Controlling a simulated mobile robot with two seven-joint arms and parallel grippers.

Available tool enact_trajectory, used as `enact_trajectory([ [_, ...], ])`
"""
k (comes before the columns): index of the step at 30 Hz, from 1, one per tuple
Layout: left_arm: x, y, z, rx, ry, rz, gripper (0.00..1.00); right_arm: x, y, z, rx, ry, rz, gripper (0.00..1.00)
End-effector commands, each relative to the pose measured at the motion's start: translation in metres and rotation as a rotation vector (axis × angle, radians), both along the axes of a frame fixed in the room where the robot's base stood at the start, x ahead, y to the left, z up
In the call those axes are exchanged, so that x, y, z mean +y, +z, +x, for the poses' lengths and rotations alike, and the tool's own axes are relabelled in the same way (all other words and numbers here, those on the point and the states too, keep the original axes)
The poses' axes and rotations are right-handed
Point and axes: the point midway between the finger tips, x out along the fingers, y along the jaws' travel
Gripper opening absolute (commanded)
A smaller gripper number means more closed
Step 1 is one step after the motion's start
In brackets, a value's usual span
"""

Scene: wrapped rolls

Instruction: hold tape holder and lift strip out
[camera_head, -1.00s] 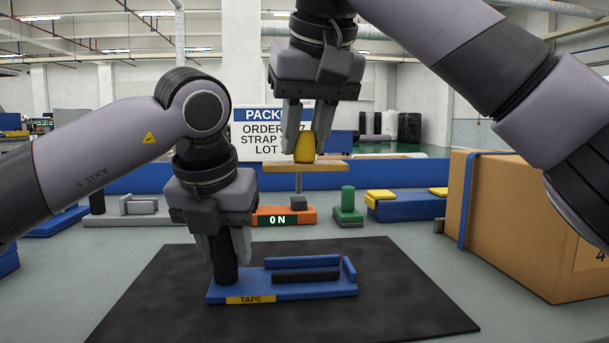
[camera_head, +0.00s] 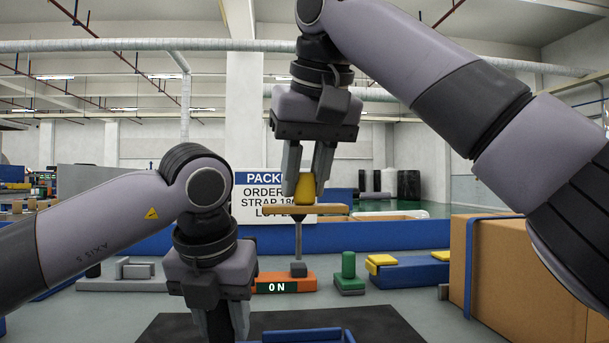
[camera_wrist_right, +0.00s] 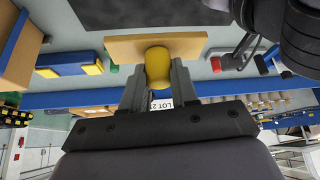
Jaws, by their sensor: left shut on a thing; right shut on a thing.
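The tape holder (camera_head: 303,335) is blue and only its upper part shows at the bottom edge of the head view. My left gripper (camera_head: 222,322) is shut on its dark upright post, low in the picture. My right gripper (camera_head: 305,188) is shut on a yellow knob (camera_head: 304,186) on top of a tan strip (camera_head: 270,210), held level in the air. The knob (camera_wrist_right: 158,68) and strip (camera_wrist_right: 190,46) also show in the right wrist view. A thin rod appears below the strip, above a grey block; I cannot tell whether it joins the strip.
An orange base (camera_head: 285,283) marked ON stands behind the mat (camera_head: 370,322). A green peg (camera_head: 348,268) and a blue block with yellow tops (camera_head: 412,272) are to its right. A large cardboard box (camera_head: 535,265) stands at the right. A packing sign (camera_head: 262,195) is behind.

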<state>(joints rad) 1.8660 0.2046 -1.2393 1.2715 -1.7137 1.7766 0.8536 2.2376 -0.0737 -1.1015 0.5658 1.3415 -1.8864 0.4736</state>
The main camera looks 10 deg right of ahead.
Motion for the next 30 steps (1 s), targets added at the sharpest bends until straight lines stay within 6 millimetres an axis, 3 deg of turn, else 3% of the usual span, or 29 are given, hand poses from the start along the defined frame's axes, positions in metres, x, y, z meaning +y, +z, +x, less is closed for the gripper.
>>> enact_trajectory([
  [2,0.0,0.001,0.0,-0.002,0.0,-0.001,0.0,0.0,0.0,0.0,0.0,0.0,0.0,0.0],
  [3,0.0,0.001,0.0,-0.002,0.0,-0.001,0.47,0.0,0.0,0.0,0.0,-0.001,0.0,0.0],
  [5,0.0,0.001,0.0,-0.001,0.0,-0.001,0.67,0.0,0.0,0.0,0.0,-0.001,0.0,0.0],
  [17,0.0,0.007,-0.002,-0.002,0.001,-0.002,0.67,0.0,0.0,0.0,0.0,-0.001,0.0,0.0],
  [30,0.006,0.086,-0.035,-0.003,0.001,-0.002,0.67,0.0,0.0,0.0,0.0,-0.001,0.0,0.0],
])
